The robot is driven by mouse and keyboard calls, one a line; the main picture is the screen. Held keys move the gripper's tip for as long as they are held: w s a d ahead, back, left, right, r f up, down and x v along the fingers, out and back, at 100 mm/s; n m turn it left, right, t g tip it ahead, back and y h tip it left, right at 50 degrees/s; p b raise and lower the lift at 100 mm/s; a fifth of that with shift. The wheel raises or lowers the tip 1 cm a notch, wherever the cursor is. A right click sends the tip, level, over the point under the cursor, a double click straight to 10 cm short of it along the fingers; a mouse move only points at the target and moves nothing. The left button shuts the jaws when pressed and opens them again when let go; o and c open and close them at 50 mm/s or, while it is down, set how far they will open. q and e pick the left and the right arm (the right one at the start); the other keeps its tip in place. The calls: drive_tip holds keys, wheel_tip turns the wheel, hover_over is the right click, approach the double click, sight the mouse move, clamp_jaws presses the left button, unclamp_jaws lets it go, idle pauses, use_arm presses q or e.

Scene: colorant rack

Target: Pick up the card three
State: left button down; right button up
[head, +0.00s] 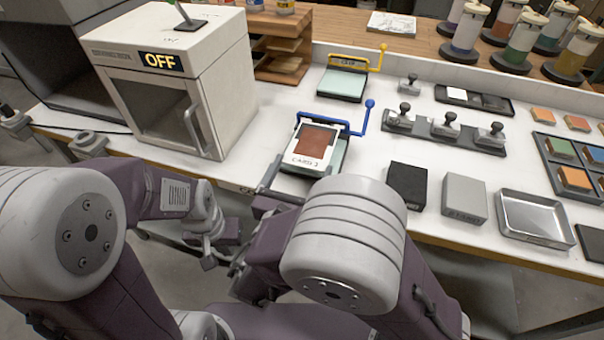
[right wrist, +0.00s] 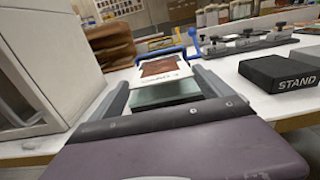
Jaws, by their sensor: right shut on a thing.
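Card three (head: 311,143) is a white card with a reddish-brown swatch and a "CARD 3" label. It is over a pale green plate (head: 341,157) with a blue handle; I cannot tell whether they touch. My right gripper (head: 301,172) is at the card's near end, partly hidden by my arm.
A white oven marked OFF (head: 170,90) stands close on the left. A yellow-handled plate (head: 342,84) lies behind. A black block (head: 407,184), a grey block (head: 464,198) and a metal tray (head: 537,217) are to the right. Stamps on a rack (head: 445,134) stand behind them.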

use_arm(q)
drive_tip(key=shift+b, duration=0.35)
use_arm(e)
drive_tip(key=s+d+r, duration=0.5)
drive_tip(key=s+r, duration=0.2)
drive_tip(key=s, duration=0.3)
drive_tip(key=shift+s+d, duration=0.15)
drive_tip(key=shift+d, duration=0.2)
